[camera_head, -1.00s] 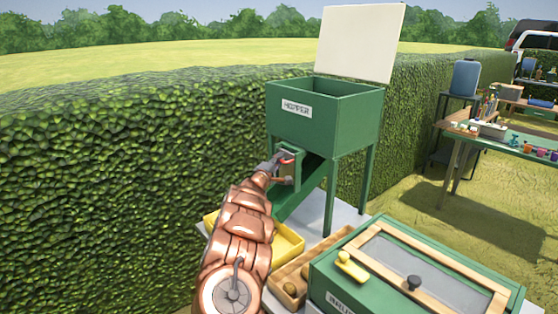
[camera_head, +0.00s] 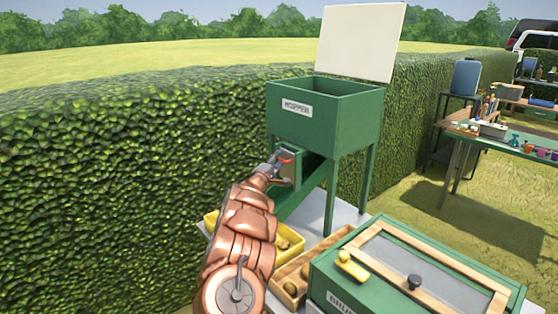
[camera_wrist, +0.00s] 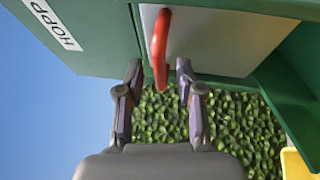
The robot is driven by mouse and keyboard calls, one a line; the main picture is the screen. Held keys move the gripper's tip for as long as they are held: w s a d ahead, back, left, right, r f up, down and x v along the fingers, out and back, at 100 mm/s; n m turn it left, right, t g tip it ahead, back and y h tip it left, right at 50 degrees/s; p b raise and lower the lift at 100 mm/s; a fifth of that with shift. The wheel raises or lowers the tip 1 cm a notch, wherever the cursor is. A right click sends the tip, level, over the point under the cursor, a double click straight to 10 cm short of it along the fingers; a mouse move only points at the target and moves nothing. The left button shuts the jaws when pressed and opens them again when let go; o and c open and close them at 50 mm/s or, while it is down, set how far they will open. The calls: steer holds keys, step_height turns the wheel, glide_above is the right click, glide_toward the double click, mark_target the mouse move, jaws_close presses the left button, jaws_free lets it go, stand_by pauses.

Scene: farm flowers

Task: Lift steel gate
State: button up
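The green hopper (camera_head: 325,122) stands on legs with its lid raised, and its label also shows in the wrist view (camera_wrist: 52,22). The grey steel gate (camera_wrist: 215,40) is on its outlet, with a red handle (camera_wrist: 159,50) curving down from it. The handle also shows in the head view (camera_head: 285,160). My gripper (camera_wrist: 159,73) is open, one finger on each side of the handle's lower part; I see no clear contact. Whether the gate sits raised or lowered I cannot tell. A green chute (camera_head: 305,192) slopes down below the outlet.
A wooden tray (camera_head: 316,260) and a green box (camera_head: 345,290) with a framed lid stand to the right. A hedge (camera_head: 110,170) lies behind and left.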

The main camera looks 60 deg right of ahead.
steer(key=s+a+f, duration=0.1)
steer(key=a, duration=0.9)
steer(key=shift+a+f, duration=0.25)
steer(key=shift+f, duration=0.15)
steer(key=shift+s, duration=0.1)
